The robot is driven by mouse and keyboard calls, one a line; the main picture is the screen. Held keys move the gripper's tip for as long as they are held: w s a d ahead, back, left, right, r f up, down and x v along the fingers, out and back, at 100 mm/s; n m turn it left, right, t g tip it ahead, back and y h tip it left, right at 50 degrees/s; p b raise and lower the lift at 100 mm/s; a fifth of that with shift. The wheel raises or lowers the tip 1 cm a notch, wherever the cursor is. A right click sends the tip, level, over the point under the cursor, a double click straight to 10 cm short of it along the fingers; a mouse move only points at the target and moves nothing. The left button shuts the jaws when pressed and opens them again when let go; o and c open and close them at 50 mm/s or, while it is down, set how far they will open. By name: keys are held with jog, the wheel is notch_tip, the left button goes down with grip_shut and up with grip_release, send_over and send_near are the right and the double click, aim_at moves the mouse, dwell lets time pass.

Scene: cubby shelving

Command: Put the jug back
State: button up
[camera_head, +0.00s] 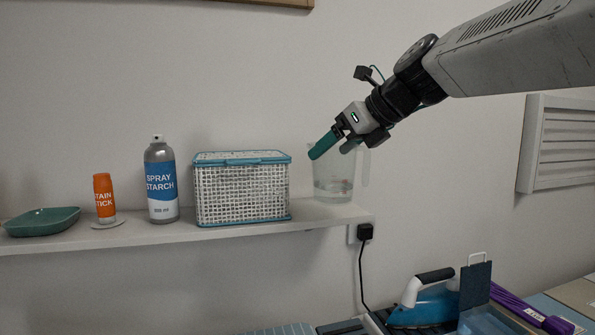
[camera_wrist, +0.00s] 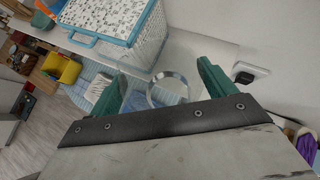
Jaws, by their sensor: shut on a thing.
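The clear jug (camera_head: 333,186) is upright at the right end of the wall shelf (camera_head: 290,226), to the right of the lidded basket. Its base is at the shelf's surface; I cannot tell whether it rests there or is just above. My gripper (camera_head: 331,151) reaches down from the upper right, with its teal fingers at the jug's upper part, shut on it. In the wrist view the fingers (camera_wrist: 161,72) stand either side of the jug's faint ring (camera_wrist: 168,76). The jug's clear walls are hard to make out.
A white woven basket (camera_head: 242,194) with blue trim stands close left of the jug. Further left are a spray starch can (camera_head: 161,184), a stain stick (camera_head: 104,196) and a green dish (camera_head: 42,222). A black plug (camera_head: 365,231) is below the shelf's end; an iron (camera_head: 424,306) is lower right.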

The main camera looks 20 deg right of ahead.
jog(key=w+f, duration=0.4)
jog(key=w, duration=0.6)
jog(key=shift+f, duration=0.15)
jog(key=shift+a+f, duration=0.1)
jog(key=o, duration=1.5)
jog(key=shift+f, duration=0.1)
jog(key=v, duration=1.2)
jog(key=shift+r, duration=0.25)
